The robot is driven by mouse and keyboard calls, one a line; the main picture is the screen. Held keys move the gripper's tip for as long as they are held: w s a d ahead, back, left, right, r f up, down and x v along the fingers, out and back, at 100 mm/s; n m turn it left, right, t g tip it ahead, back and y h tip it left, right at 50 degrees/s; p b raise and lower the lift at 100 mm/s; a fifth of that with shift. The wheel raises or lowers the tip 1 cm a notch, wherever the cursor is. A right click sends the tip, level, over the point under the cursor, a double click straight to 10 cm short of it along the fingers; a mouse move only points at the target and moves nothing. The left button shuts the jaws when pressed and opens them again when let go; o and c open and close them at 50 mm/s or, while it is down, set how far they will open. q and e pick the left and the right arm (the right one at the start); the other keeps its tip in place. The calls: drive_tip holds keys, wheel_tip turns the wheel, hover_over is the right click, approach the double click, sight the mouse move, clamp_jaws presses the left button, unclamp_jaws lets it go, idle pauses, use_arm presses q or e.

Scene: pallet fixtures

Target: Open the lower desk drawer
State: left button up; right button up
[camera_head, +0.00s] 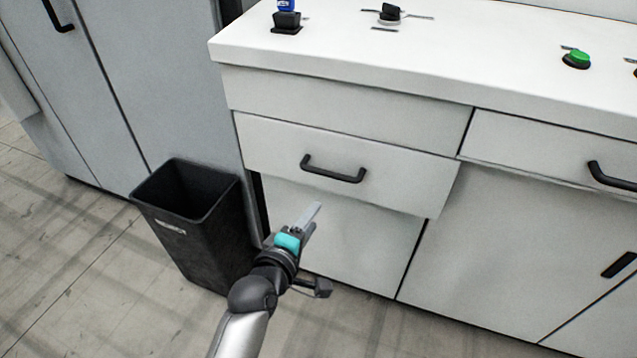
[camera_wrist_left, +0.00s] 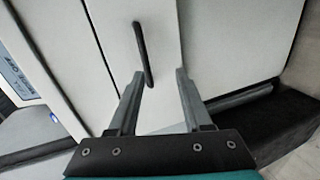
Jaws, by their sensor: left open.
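The lower desk drawer (camera_head: 270,150) is a white front with a black bar handle (camera_head: 333,174), below a plain white upper front (camera_head: 340,106) on which no handle shows. The lower drawer's front appears to stand a little proud of the panel beneath it. My left gripper (camera_head: 309,215) is open and empty, below and slightly left of the handle in the head view. In the left wrist view, the handle (camera_wrist_left: 142,50) lies ahead of my spread left fingers (camera_wrist_left: 158,80), its near end between the fingertips in the picture. I cannot see contact. My right gripper is not in view.
A black bin (camera_head: 190,225) stands on the floor left of the desk, close to my left arm. The white desktop (camera_head: 470,65) carries a green button (camera_head: 576,59) and other small black fixtures. Another drawer handle (camera_head: 612,178) is at right. Grey cabinets (camera_head: 130,60) stand at left.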

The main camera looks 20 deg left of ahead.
use_arm(q)
wheel_tip(320, 180, up, 2)
drive_tip(key=a+r+n, duration=0.1)
drive_tip(key=b, duration=0.4)
approach(329, 176)
drive_tip(key=x, duration=0.5)
drive_tip(key=shift+w+d+f+t+b, duration=0.1)
drive_tip(key=shift+w+f+t+b, duration=0.15)
drive_tip(key=shift+w, duration=0.5)
drive_tip(key=shift+w+d+f+t+b, duration=0.15)
drive_tip(key=shift+w+f+b, duration=0.15)
drive_tip(key=shift+w, duration=0.4)
drive_tip(key=shift+b+x, duration=0.65)
drive_tip(key=shift+x, duration=0.7)
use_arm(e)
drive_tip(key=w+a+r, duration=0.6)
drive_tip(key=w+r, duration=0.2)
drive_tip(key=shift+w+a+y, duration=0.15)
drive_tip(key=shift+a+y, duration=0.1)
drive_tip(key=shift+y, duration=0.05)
use_arm(q)
drive_tip(key=shift+a+r, duration=0.1)
drive_tip(key=shift+a, duration=0.05)
clamp_jaws()
